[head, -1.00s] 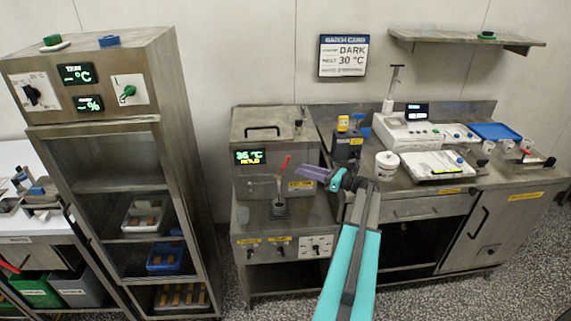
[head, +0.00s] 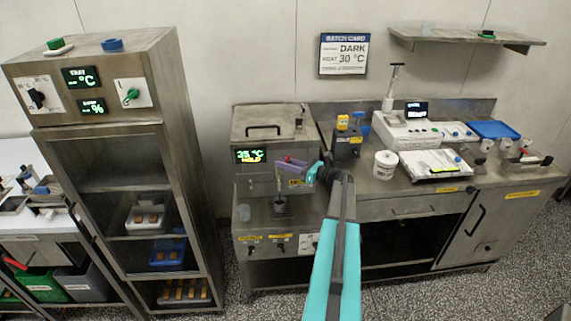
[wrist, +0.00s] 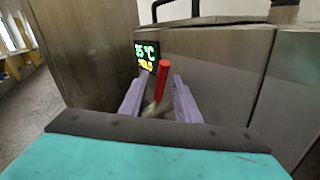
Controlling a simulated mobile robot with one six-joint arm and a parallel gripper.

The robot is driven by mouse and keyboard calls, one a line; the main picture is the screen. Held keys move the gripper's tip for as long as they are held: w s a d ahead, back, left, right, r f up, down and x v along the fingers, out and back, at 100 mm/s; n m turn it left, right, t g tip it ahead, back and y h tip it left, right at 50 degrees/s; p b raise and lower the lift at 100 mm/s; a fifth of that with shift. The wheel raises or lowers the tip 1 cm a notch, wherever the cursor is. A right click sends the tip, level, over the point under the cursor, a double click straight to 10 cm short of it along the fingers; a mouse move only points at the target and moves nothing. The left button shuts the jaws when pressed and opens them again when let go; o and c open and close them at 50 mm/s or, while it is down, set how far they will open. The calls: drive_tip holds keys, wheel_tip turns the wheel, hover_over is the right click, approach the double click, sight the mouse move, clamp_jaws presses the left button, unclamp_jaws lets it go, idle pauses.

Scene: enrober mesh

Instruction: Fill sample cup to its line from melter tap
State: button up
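The melter (head: 263,125) is a steel box with a lidded top and a green display reading about 35 °C. Its tap (head: 279,181) stands at the front above a dark round fitting (head: 280,207). The tap's red handle (wrist: 162,72) stands upright in the wrist view. My gripper (head: 287,161) is at the handle. In the wrist view its purple fingers (wrist: 158,100) are apart, with the handle between or just beyond them; contact is unclear. A small translucent cup (head: 244,213) seems to stand on the melter ledge, left of the tap; its line and contents are too small to see.
A tall steel cabinet (head: 190,140) stands left of the melter. On the bench to the right are a white tub (head: 385,165), a scale (head: 434,164), several small cups and a blue tray (head: 494,130). A batch card (head: 343,55) hangs on the wall.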

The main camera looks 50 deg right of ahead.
clamp_jaws()
drive_tip(key=shift+w+a+r+n+g+h, duration=0.35)
drive_tip(key=shift+a+n+g+h, duration=0.1)
drive_tip(key=shift+g, duration=0.25)
drive_tip(key=shift+w+a+n+g+h+p, duration=0.55)
drive_tip(key=shift+w+a+n+g, duration=0.1)
drive_tip(key=shift+g, duration=0.55)
unclamp_jaws()
